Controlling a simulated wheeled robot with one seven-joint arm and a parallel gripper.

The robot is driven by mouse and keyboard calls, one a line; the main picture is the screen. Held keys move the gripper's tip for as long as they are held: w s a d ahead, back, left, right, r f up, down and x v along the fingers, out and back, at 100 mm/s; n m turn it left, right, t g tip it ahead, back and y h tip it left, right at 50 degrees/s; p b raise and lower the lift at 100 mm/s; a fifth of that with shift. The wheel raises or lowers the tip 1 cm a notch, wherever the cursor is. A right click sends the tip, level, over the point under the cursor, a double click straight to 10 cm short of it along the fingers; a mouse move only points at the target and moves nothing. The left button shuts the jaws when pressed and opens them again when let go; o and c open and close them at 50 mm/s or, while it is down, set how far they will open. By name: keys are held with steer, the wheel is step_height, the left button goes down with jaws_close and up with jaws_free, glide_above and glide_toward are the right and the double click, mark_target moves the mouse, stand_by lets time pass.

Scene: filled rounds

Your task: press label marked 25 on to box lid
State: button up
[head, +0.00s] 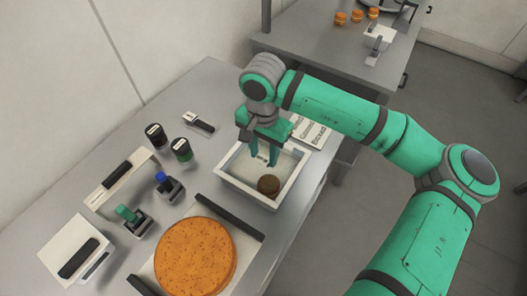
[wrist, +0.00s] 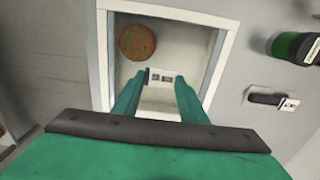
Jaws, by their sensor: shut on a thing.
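My gripper (head: 266,160) points down into a white open-topped box (head: 240,189) on the grey table. In the wrist view its two fingers (wrist: 157,95) stand apart, with a small pale piece bearing dark print (wrist: 161,78) between their tips. This seems to be the label, and the gripper is shut on it. The number is too small to read. The white box also shows in the wrist view (wrist: 229,50), around the fingertips. A brown round piece (head: 268,185) lies inside it, clear of the fingers. I cannot make out a separate box lid.
A large orange speckled round (head: 195,257) lies at the front. Stamps with green (head: 127,214) and blue (head: 161,178) tops, two dark jars (head: 181,148) and a white block (head: 78,248) stand left. A printed card (head: 311,132) lies behind the box.

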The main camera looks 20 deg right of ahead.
steer(key=shift+f, duration=0.15)
steer(key=o, duration=1.3)
steer(key=shift+c, duration=0.2)
steer(key=shift+r, duration=3.55)
